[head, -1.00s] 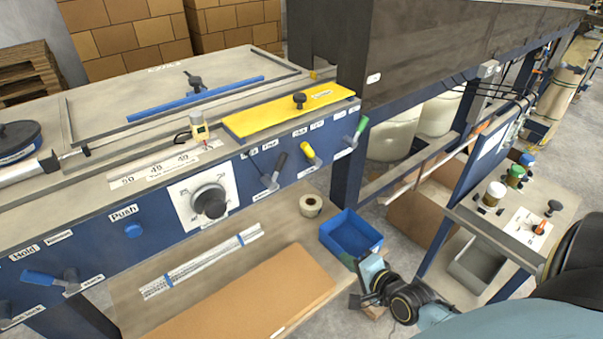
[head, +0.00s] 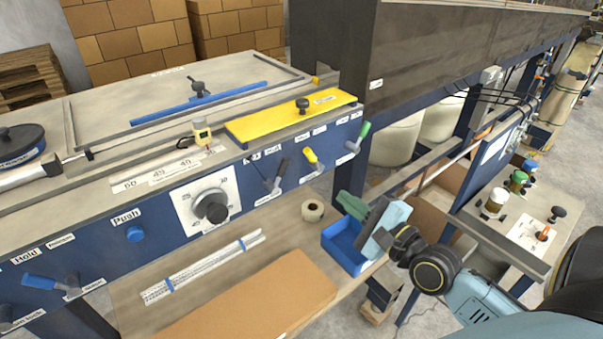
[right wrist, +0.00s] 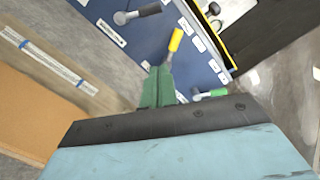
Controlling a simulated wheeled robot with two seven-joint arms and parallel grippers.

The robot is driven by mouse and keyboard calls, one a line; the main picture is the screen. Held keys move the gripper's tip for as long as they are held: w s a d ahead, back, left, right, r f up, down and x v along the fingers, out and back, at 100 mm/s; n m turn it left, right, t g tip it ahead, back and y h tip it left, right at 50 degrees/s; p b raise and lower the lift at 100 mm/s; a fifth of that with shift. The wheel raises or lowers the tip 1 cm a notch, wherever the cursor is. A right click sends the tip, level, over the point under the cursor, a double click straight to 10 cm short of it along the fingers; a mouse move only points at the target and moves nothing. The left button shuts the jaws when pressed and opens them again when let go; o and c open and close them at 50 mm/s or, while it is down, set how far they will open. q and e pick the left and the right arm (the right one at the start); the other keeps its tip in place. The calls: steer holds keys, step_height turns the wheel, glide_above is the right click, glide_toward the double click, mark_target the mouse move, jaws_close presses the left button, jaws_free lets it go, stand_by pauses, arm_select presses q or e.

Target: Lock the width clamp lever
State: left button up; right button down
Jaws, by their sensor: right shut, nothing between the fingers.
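The blue front panel of the machine has a row of levers: one black-handled (head: 282,168), one yellow-handled (head: 311,156) and one green-handled (head: 362,132). A blue-handled lever (head: 40,281) is at the lower left. The labels are too small to tell which one is the width clamp. My right gripper (head: 343,199) is shut and empty, below the green-handled lever and apart from the panel. In the right wrist view its closed green fingers (right wrist: 157,85) point towards the yellow handle (right wrist: 175,40), with the green handle (right wrist: 217,92) to the right. My left gripper is out of view.
A blue bin (head: 342,250) sits below my right gripper, beside a tape roll (head: 313,210) on the lower shelf. A round dial (head: 211,207) and a blue push button (head: 135,234) are on the panel. A side control stand (head: 520,240) is at the right.

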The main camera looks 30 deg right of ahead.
mark_target(278, 172)
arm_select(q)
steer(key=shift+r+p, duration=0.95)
arm_select(e)
steer(key=w+a+r, duration=0.2)
steer(key=w+a, duration=0.2)
steer(key=w, duration=0.6)
steer(key=shift+w+a, duration=0.2)
steer(key=shift+a, duration=0.1)
steer(key=shift+a+r, duration=0.1)
steer(key=shift+r, duration=0.05)
